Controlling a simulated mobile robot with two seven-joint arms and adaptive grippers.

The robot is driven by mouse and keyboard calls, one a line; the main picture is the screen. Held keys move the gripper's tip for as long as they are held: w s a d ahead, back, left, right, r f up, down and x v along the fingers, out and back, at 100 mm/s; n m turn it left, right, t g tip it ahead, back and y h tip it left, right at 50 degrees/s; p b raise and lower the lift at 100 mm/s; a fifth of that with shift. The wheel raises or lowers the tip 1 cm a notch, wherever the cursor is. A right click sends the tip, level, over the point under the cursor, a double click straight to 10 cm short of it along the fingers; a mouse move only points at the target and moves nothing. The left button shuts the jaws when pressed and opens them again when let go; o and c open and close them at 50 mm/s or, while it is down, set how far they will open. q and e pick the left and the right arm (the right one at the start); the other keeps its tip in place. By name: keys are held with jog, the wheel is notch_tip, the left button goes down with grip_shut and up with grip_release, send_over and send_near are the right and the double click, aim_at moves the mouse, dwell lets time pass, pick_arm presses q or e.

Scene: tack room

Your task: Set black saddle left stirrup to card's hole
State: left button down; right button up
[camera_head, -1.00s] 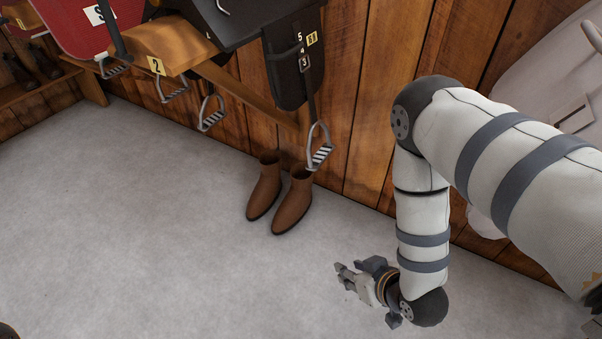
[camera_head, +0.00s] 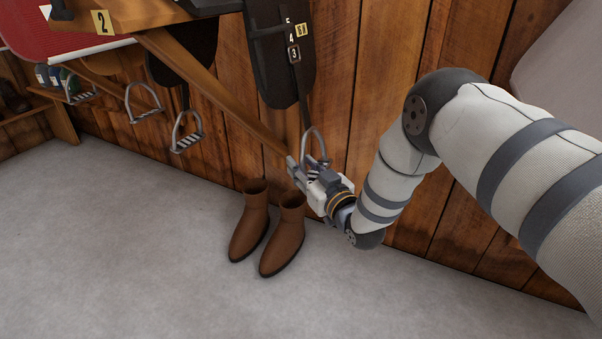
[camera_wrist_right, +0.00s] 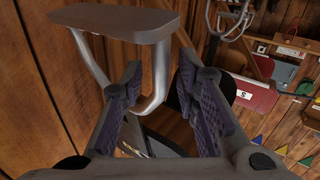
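A metal stirrup (camera_head: 316,139) hangs from this strap. My right gripper (camera_head: 302,168) is at the stirrup's lower part. In the right wrist view the gripper (camera_wrist_right: 160,65) is open, and one side bar of the stirrup (camera_wrist_right: 161,50) shows between its fingers, with the flat tread (camera_wrist_right: 118,22) above. Contact is unclear. My left gripper is out of view.
Brown boots (camera_head: 267,234) stand on the grey floor below the gripper. A wooden rack beam (camera_head: 215,88) and plank wall (camera_head: 375,60) are close behind. Other stirrups (camera_head: 186,133) hang to the left. The floor in front is clear.

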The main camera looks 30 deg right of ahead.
aim_at(301, 158)
jog(key=shift+w, duration=0.15)
grip_shut()
jog(key=shift+r, duration=0.1)
jog(key=r, duration=0.1)
jog(key=r+p, duration=0.2)
jog(key=shift+w+a+r, duration=0.15)
jog(key=shift+w+r, duration=0.1)
jog(key=shift+f, duration=0.25)
grip_release()
jog(key=s, duration=1.2)
